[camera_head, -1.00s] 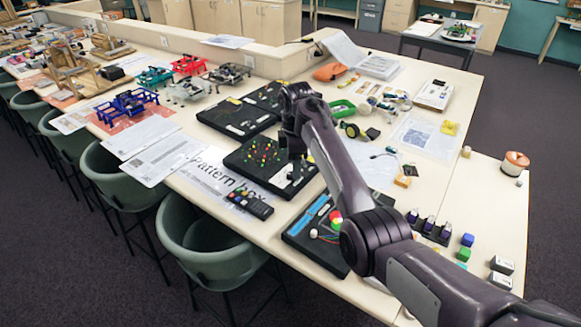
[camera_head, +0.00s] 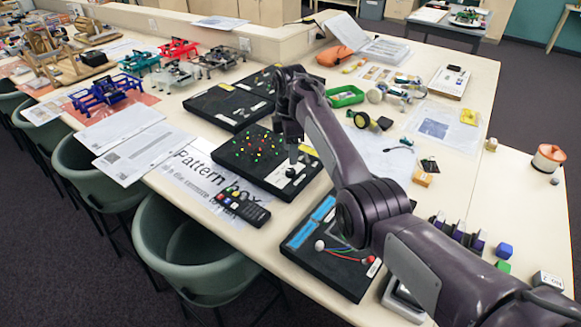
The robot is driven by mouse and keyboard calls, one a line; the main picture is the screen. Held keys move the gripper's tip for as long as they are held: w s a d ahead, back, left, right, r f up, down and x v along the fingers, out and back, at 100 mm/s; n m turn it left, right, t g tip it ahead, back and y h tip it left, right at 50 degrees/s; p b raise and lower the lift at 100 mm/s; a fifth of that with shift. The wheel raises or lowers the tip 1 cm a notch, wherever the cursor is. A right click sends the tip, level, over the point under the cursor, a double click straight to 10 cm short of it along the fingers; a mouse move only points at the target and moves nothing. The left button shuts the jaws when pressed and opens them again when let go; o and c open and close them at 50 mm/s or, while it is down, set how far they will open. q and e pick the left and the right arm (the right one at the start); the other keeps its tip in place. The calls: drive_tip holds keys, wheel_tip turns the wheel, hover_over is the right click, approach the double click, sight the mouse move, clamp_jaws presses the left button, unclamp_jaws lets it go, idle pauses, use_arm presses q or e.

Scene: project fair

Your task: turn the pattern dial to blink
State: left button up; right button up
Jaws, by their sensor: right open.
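The pattern box is a black panel (camera_head: 228,157) with several small coloured lights, beside a white sheet printed "Pattern box" (camera_head: 197,172). A small dark dial (camera_head: 290,173) sits on a pale plate at the panel's right part. The dial's setting and labels are too small to read. My right gripper (camera_head: 291,157) points down just above and behind the dial, open. Whether its fingertips touch the dial or stay apart from it, I cannot tell. My left gripper is out of view.
A dark remote with coloured buttons (camera_head: 243,207) lies in front of the panel. Another black panel with wires and a blue strip (camera_head: 345,270) lies nearer, partly under my arm. More black panels (camera_head: 213,107) lie behind. Green chairs (camera_head: 180,240) line the table's left edge.

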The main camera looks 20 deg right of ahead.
sight(291, 171)
drive_tip(key=f, duration=0.3)
drive_tip(key=f+p, duration=0.1)
drive_tip(key=f, duration=0.1)
drive_tip(key=shift+s+f, duration=0.25)
drive_tip(key=shift+s, duration=0.05)
drive_tip(key=shift+f, duration=0.35)
drive_tip(key=c, duration=1)
